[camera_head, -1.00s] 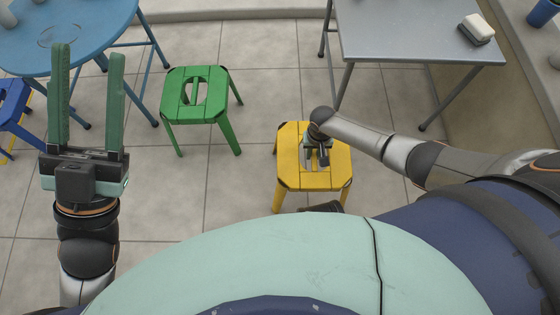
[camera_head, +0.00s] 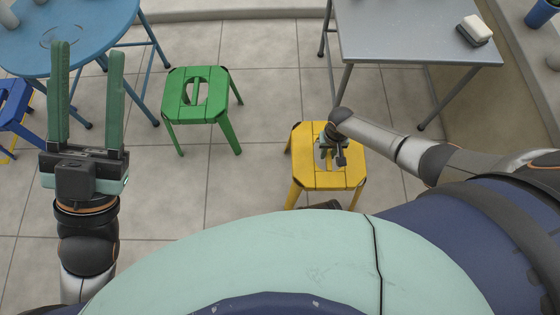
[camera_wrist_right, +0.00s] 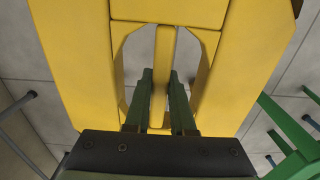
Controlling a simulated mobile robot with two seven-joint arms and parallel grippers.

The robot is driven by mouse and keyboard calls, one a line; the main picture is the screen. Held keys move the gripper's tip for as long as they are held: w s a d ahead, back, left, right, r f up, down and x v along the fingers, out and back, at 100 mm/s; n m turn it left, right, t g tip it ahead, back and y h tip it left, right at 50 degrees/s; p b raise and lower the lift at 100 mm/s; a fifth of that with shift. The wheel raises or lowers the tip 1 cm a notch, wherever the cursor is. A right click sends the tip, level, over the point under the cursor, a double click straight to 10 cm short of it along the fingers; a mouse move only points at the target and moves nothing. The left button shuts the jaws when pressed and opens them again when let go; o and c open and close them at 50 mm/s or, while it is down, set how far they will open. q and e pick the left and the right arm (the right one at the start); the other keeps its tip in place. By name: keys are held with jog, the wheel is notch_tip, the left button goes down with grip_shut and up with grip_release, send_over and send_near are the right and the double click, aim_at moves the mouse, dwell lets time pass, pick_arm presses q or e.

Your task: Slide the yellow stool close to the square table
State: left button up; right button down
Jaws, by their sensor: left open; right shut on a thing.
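The yellow stool (camera_head: 345,178) stands on the tiled floor in front of the square table (camera_head: 410,35), with a strip of bare floor between them. My right gripper (camera_head: 330,157) is at the opening in the stool's seat. In the right wrist view its green fingers (camera_wrist_right: 160,95) are shut on the middle bar of the yellow seat (camera_wrist_right: 75,60). My left gripper (camera_head: 88,95) is open and empty, raised at the left with its green fingers pointing up. The stool's far legs are mostly hidden.
A green stool (camera_head: 196,92) stands left of the yellow one. A round blue table (camera_head: 95,22) and a blue stool (camera_head: 14,105) are at the far left. A sponge-like block (camera_head: 474,29) lies on the square table. Low walls edge the floor at back and right.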

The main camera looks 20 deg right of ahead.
aim_at(348, 152)
jog(key=shift+s+d+p, duration=0.1)
jog(key=shift+s+d, duration=0.2)
jog(key=shift+d, duration=0.7)
jog(key=shift+s+d+p, duration=0.1)
jog(key=shift+s+d, duration=0.15)
jog(key=shift+d, duration=0.75)
jog(key=shift+s+d+p, duration=0.1)
jog(key=shift+s+d, duration=0.2)
jog(key=shift+d, duration=0.7)
jog(key=shift+s+d, duration=0.2)
jog(key=shift+d, duration=0.5)
jog(key=shift+s+d, duration=0.2)
jog(key=shift+d, duration=0.5)
jog(key=s+d+b, duration=0.2)
jog(key=s+d, duration=0.1)
jog(key=d, duration=0.8)
jog(key=shift+s+d, duration=0.25)
